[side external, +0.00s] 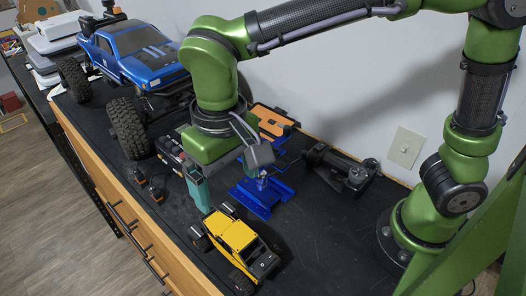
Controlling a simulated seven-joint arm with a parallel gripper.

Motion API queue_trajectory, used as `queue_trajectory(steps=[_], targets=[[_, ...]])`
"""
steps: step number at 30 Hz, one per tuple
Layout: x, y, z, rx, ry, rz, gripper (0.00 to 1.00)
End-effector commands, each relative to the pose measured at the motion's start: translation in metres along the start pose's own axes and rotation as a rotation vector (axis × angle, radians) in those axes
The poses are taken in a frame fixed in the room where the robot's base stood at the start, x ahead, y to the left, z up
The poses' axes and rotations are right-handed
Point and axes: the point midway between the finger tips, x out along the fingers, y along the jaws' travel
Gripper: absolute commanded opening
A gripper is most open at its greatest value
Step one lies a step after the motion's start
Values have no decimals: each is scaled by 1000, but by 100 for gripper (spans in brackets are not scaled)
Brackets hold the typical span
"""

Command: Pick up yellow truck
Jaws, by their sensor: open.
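The yellow truck (236,236) is a small crawler with dark wheels. It stands on the black mat near the front edge of the bench, in the lower middle of the side external view. My gripper (222,198) is above and behind the truck, pointing down. One teal finger shows clearly at its left side; the other is mostly hidden by the wrist and the blue thing behind. The jaws are open and hold nothing. The gripper appears apart from the truck, though the exact gap is hard to tell.
A large blue truck (137,48) fills the back left. A blue vise-like tool (262,203) is just right of my gripper. A black power tool (340,168) lies further right. Small black items (150,184) stand near the front edge. The mat right of the yellow truck is clear.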

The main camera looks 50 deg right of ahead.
Motion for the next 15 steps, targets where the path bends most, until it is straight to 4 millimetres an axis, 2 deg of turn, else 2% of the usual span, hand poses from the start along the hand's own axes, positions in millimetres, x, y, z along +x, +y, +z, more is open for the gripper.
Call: queue_trajectory(steps=[12, 15], targets=[[85, 1, 2, 5, -7, 3, 94], [101, 1, 2, 5, -6, 2, 94]])
